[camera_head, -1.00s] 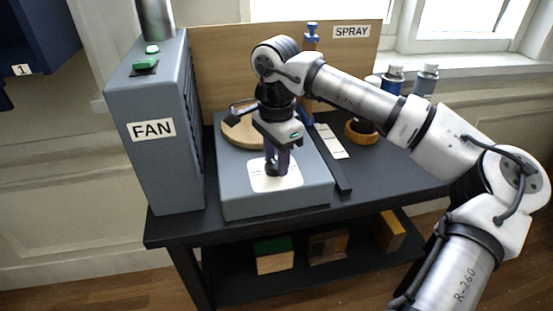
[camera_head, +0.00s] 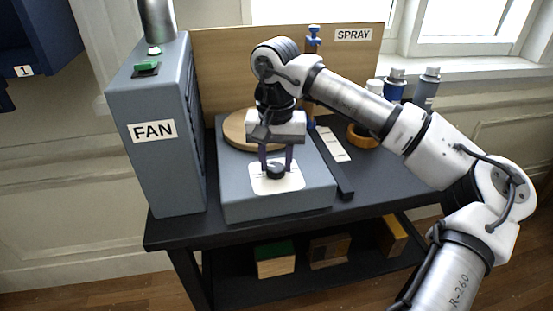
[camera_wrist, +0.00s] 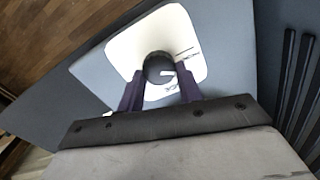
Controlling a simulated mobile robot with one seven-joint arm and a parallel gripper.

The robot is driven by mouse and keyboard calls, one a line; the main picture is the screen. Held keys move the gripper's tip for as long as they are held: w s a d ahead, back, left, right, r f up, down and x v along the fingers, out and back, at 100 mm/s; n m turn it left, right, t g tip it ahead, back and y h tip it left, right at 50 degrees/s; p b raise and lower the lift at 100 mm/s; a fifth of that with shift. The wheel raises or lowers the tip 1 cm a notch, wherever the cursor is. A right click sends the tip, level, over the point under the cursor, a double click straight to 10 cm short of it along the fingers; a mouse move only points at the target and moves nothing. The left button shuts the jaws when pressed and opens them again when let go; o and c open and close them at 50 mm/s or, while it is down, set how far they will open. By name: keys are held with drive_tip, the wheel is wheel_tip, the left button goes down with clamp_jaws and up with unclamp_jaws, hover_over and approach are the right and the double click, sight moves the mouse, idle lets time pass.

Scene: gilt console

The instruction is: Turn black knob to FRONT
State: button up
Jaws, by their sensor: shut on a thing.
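The black knob (camera_head: 276,171) sits on a white label plate (camera_head: 291,184) on top of the grey box (camera_head: 240,205). My gripper (camera_head: 276,168) points down over it, with a dark purple finger on either side, shut on the knob. In the wrist view the round knob (camera_wrist: 158,67) shows between the two fingertips (camera_wrist: 160,80), with the white plate (camera_wrist: 185,30) around it. A light pointer mark and small print show by the knob, but the print is too small to read.
A round wooden disc (camera_head: 240,131) lies on the box behind my gripper. The grey FAN unit (camera_head: 160,150) stands close at left. A wooden ring (camera_head: 362,136), white strip (camera_head: 331,144) and bottles (camera_head: 395,82) are at right. Wooden blocks (camera_head: 275,262) sit on the lower shelf.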

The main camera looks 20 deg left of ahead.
sight(274, 166)
drive_tip(key=n, duration=0.5)
drive_tip(key=shift+a+n, duration=0.1)
drive_tip(key=shift+n, duration=0.3)
idle(0.4)
drive_tip(key=o, duration=1)
drive_tip(key=shift+r, duration=0.1)
wheel_tip(274, 166, up, 14)
drive_tip(key=shift+s+f, duration=0.1)
drive_tip(key=shift+f, duration=0.1)
